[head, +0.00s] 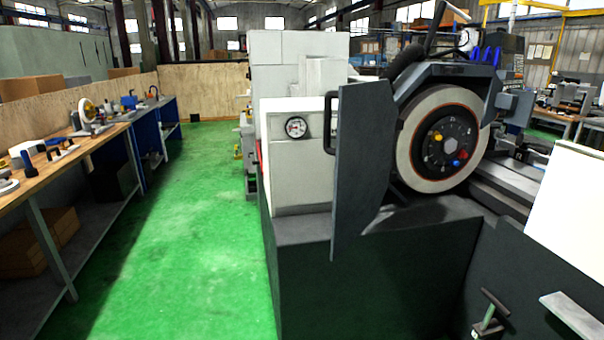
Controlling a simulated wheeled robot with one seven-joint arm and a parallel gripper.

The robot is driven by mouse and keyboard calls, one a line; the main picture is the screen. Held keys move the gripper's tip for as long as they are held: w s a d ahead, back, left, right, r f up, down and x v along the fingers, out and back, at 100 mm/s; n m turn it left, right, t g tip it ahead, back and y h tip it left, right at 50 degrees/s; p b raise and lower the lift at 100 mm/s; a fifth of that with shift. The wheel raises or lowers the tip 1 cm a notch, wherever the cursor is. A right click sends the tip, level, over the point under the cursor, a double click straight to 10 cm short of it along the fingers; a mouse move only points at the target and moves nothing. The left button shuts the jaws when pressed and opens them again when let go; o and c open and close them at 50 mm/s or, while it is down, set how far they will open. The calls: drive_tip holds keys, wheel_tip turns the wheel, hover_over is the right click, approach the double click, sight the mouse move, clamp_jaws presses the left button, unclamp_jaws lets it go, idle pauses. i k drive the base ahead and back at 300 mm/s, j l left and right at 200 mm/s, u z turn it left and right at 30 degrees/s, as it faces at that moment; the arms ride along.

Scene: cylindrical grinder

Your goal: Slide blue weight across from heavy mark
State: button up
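The grinding wheel (444,138) stands upright in the machine at the right, a pale ring around a dark round hub (430,152). A grey hexagonal nut (450,145) sits at the hub's centre. The small blue weight (464,154) is on the hub's face, low and to the right of the nut. A red weight (456,162) is close beside it, with a bit of yellow near them. Small marks show around the hub, but I cannot tell which is the heavy mark. My gripper is not in view.
A grey guard door (362,165) stands open left of the wheel. The dark machine base (370,285) fills the front. A T-handled part (490,315) and a white panel (570,200) are at the right. Green floor (190,230) is clear between machine and workbench (85,150).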

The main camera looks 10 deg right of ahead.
sight(454, 161)
drive_tip(key=i+z, duration=0.15)
drive_tip(key=i, duration=0.4)
drive_tip(key=i+z, duration=0.2)
drive_tip(key=i, duration=0.3)
drive_tip(key=i+j+z, duration=0.15)
drive_tip(key=i, duration=0.4)
drive_tip(key=i+l+z, duration=0.1)
drive_tip(key=i+z, duration=0.75)
drive_tip(key=i, duration=0.35)
drive_tip(key=z, duration=0.05)
